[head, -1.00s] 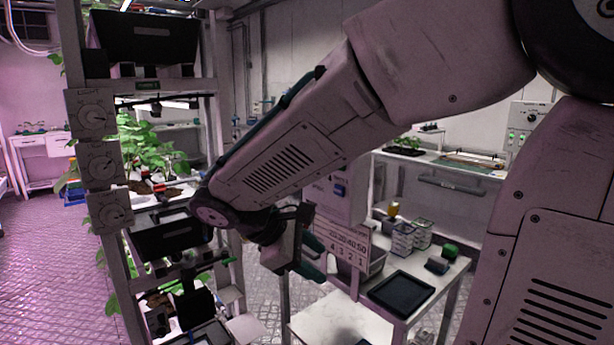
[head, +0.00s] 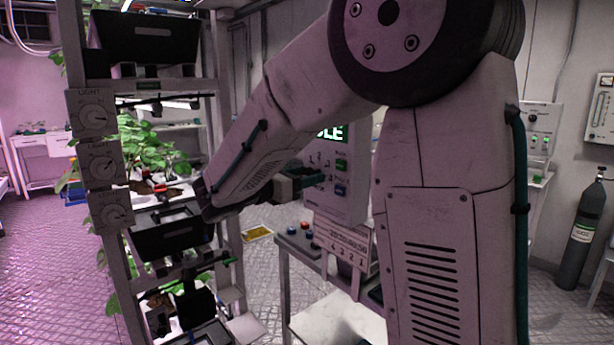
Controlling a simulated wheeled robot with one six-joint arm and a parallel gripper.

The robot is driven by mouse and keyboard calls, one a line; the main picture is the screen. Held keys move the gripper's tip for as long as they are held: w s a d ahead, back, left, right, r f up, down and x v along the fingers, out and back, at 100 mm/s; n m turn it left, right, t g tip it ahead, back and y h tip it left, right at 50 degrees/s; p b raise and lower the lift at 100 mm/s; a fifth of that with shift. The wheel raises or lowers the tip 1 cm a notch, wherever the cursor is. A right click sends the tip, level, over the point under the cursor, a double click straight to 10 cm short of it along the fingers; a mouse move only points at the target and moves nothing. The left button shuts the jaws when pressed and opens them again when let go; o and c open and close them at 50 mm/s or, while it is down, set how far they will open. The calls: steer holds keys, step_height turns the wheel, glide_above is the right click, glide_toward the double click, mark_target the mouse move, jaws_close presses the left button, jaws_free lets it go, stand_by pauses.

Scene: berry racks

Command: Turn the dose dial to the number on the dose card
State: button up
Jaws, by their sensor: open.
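A pale control box (head: 350,198) stands upright at the middle, with a partly covered green-lit display, a green button and a blue button.
Three knobs marked LIGHT (head: 95,115) run down the rack post at left, beside plants and black trays (head: 170,235). A bench (head: 290,250) with small red and blue knobs stands below the box. A gas cylinder (head: 584,240) is at far right. My arm hides much of the middle.

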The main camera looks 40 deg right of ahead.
steer(key=shift+d, duration=0.4)
steer(key=c, duration=1)
steer(key=shift+o, duration=0.2)
